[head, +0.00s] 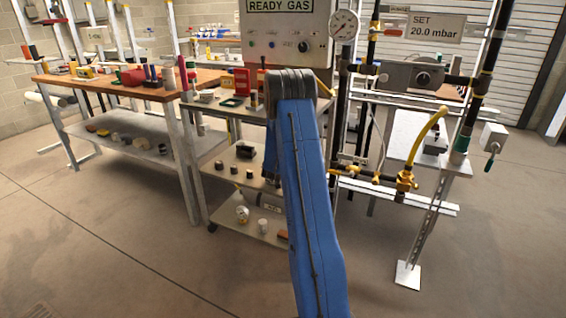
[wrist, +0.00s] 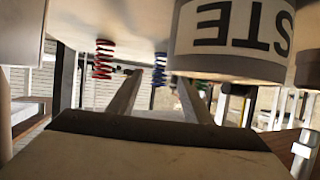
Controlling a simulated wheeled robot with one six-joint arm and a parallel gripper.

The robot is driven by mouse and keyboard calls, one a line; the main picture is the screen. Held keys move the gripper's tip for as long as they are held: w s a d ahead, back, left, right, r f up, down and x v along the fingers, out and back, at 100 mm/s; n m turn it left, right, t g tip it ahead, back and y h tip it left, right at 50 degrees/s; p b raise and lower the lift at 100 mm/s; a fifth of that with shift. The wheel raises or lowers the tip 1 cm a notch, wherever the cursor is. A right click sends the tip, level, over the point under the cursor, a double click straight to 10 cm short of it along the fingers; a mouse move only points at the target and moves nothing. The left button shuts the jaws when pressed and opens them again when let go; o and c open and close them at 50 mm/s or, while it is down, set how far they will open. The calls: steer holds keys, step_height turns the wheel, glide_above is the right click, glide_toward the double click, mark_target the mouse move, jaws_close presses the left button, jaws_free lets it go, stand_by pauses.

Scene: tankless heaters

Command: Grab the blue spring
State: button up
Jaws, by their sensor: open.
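The wrist view is upside down, so the shelf surface (wrist: 140,20) is at its top. The blue spring (wrist: 159,72) stands on it, partly hidden. My gripper (wrist: 161,80) is open. Its two fingers point toward the blue spring, which appears between their tips in the picture. The spring looks to be beyond the tips, and I cannot tell the exact gap. A red spring (wrist: 103,58) stands to the left of the blue one. In the head view my blue arm reaches to the shelf unit and hides the gripper; I cannot make out the springs there.
A grey container with a white label (wrist: 230,25) reading "STE" stands close to the right finger. In the head view, a gas control box (head: 285,35) is above the shelf, pipework with a yellow hose (head: 428,133) is right, and a wooden-topped bench (head: 130,88) is left. Front floor is clear.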

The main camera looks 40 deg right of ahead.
steer(key=shift+x, duration=2.4)
steer(key=c, duration=1.1)
steer(key=shift+c, duration=0.3)
steer(key=shift+r, duration=0.1)
